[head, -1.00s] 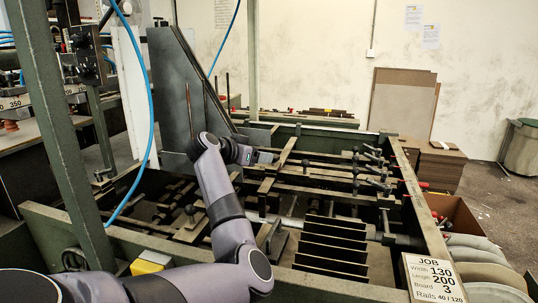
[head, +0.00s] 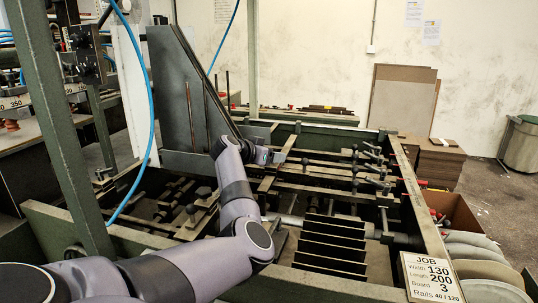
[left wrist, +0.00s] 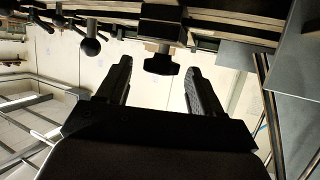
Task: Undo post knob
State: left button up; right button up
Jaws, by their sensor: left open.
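In the left wrist view a black lobed knob (left wrist: 162,64) sits on a short stem under a dark block on a rail. My left gripper (left wrist: 158,70) is open, with one finger on each side of the knob in the picture. The knob appears near the fingertips, with gaps on both sides; I cannot tell how deep it is between them. In the head view my left gripper (head: 277,157) is over the feeder's rails, just right of the tall grey plate (head: 180,90). The knob cannot be made out there. My right gripper is not in view.
A black ball-ended handle (left wrist: 91,46) is beside the knob in the left wrist view. Several black clamp handles (head: 372,160) line the feeder's right side. Thin upright rods (head: 190,115) stand by the grey plate. Dark dividers (head: 333,241) fill the front. A job card (head: 433,277) is at front right.

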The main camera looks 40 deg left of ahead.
pick_arm(q)
jog(key=c, duration=1.1)
jog(key=shift+o, duration=0.2)
